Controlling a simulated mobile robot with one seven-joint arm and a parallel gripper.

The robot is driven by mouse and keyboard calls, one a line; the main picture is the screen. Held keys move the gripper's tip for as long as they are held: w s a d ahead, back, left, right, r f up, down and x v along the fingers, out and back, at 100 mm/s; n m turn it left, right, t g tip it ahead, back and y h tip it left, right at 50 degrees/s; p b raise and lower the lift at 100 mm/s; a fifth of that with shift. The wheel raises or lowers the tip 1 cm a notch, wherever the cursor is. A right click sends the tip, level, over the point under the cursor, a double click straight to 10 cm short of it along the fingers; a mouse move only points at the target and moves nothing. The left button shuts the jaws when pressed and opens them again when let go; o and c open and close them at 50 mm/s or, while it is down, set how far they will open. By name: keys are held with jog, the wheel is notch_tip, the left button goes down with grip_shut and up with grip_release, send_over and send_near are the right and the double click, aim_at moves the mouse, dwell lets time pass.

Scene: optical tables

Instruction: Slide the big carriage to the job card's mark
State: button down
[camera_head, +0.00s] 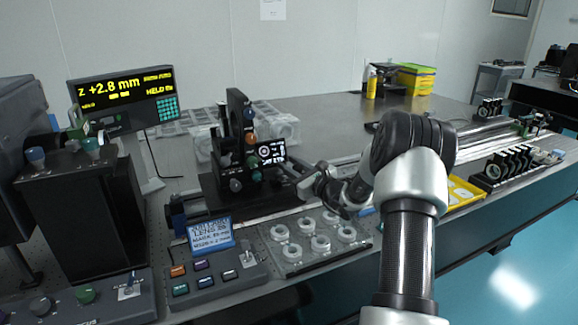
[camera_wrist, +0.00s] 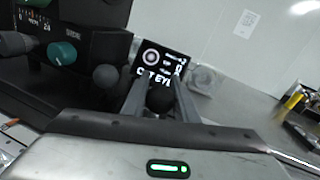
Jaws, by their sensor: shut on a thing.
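The big carriage (camera_head: 236,165), a tall black block with coloured knobs, stands on a dark base at the table's left part. A small black-and-white display (camera_head: 271,152) sits on its right side and shows in the wrist view (camera_wrist: 162,60). My gripper (camera_head: 303,184) is at the carriage's lower right. In the wrist view its fingers (camera_wrist: 160,97) are shut on a dark round knob (camera_wrist: 160,99) below the display. The knob is mostly hidden in the head view. The blue job card (camera_head: 211,234) stands in front of the carriage; its small text mentions a mark but is hard to read.
A readout (camera_head: 122,92) shows Z +2.8 mm at the left. A clear tray of round parts (camera_head: 315,235) lies in front of my gripper. A button box (camera_head: 215,275) sits at the front edge. Long rails (camera_head: 490,140) with mounts run at the right.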

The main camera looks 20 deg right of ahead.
jog(key=d, duration=0.8)
jog(key=shift+w+d, duration=0.15)
jog(key=shift+d, duration=0.1)
jog(key=c, duration=1.4)
grip_release()
jog(key=shift+c, duration=0.2)
jog(key=p+v, duration=0.2)
jog(key=v, duration=1.5)
jog(key=shift+s, duration=0.3)
jog(key=shift+a, duration=0.15)
